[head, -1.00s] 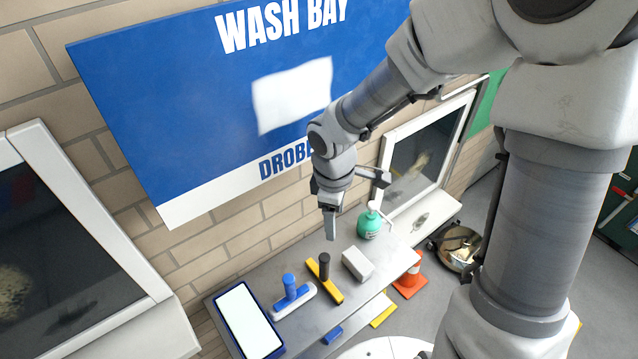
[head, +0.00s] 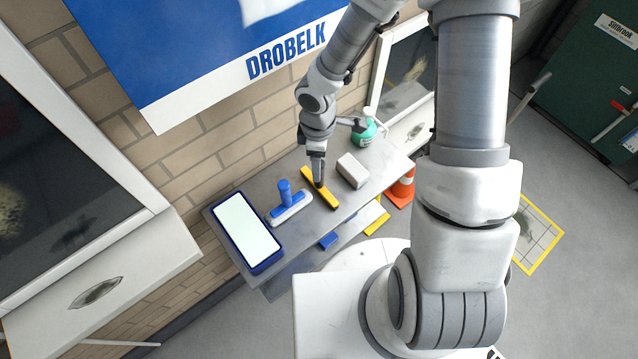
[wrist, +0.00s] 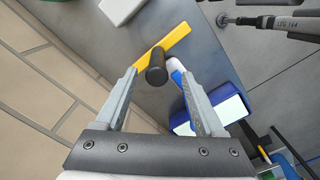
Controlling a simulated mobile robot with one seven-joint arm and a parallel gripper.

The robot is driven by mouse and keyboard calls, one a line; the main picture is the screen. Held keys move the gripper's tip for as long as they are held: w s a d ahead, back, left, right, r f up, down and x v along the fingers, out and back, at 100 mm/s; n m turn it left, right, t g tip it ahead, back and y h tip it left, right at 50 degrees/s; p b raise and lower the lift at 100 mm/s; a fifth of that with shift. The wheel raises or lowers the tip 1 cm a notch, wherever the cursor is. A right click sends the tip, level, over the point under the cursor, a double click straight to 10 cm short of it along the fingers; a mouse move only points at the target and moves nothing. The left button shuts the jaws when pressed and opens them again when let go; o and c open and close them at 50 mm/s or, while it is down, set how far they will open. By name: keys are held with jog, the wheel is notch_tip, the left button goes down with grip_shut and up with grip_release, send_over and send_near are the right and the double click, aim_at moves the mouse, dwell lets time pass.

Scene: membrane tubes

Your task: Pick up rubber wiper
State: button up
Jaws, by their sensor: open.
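The rubber wiper, a yellow bar (head: 329,199) with a black upright handle, lies on the grey bench in the head view. In the wrist view its yellow bar (wrist: 175,36) and round black handle (wrist: 156,72) show plainly. My gripper (head: 318,181) is over the wiper, pointing down, and hides most of the handle in the head view. In the wrist view my gripper (wrist: 155,74) is open, with the handle's end between its two fingertips and a gap on each side. I cannot tell how far the fingers reach down along the handle.
A blue-handled white tool (head: 289,208) lies close left of the wiper, behind the right finger in the wrist view. A blue-rimmed tray (head: 246,232) is further left. A white block (head: 352,171) and green bottle (head: 365,131) are to the right. The brick wall (head: 215,160) stands behind.

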jog(key=shift+w+d+f+b, duration=0.1)
jog(key=shift+f+b, duration=0.05)
jog(key=shift+f, duration=1.2)
jog(key=shift+w+f+b, duration=0.1)
jog(key=shift+f+b, duration=0.05)
jog(key=shift+f, duration=1.2)
grip_shut()
